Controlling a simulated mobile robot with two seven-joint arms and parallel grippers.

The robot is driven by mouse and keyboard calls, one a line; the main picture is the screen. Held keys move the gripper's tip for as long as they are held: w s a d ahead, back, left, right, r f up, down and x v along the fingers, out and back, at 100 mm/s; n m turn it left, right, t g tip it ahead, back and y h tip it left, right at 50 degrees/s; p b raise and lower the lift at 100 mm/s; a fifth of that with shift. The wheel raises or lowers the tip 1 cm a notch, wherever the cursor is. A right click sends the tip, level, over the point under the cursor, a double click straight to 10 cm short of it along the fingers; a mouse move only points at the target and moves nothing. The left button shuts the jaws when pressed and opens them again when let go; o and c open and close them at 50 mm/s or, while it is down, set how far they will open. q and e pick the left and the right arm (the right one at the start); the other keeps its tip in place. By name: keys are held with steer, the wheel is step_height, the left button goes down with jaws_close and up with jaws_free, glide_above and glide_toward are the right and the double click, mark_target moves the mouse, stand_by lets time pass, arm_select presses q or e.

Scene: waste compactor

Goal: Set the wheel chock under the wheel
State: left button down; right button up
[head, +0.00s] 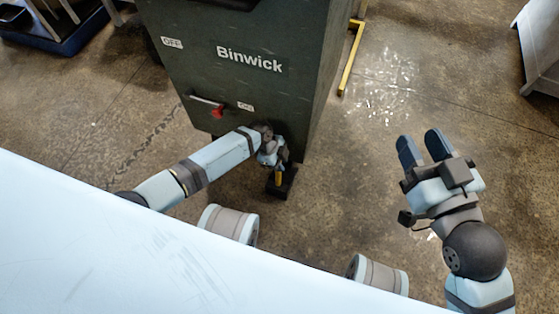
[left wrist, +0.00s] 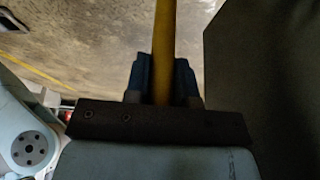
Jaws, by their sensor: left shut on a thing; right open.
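The wheel chock (head: 281,187) is a dark block with a yellow handle, low at the near right corner of the dark green compactor (head: 205,70). My left gripper (head: 280,163) is shut on the handle, just above the block. In the left wrist view the yellow handle (left wrist: 164,45) runs up between the dark blue fingertips of my left gripper (left wrist: 163,80); the block is hidden there. I cannot tell whether the chock touches the floor. No wheel can be made out clearly. My right gripper (head: 424,147) is open and empty, well to the right of the compactor.
The compactor front carries a red-tipped lever (head: 215,111) and OFF and ON labels. A yellow metal frame (head: 351,60) stands behind its right side. A grey cabinet (head: 541,45) is at the far right and a blue tray (head: 65,38) at the far left. The floor between is open.

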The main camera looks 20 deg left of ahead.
arm_select(q)
steer(key=shift+w+d+r, duration=0.1)
steer(key=shift+r, duration=0.05)
steer(key=c, duration=1.3)
jaws_free()
steer(key=shift+f, duration=0.25)
steer(key=o, duration=0.3)
steer(key=shift+o, duration=0.2)
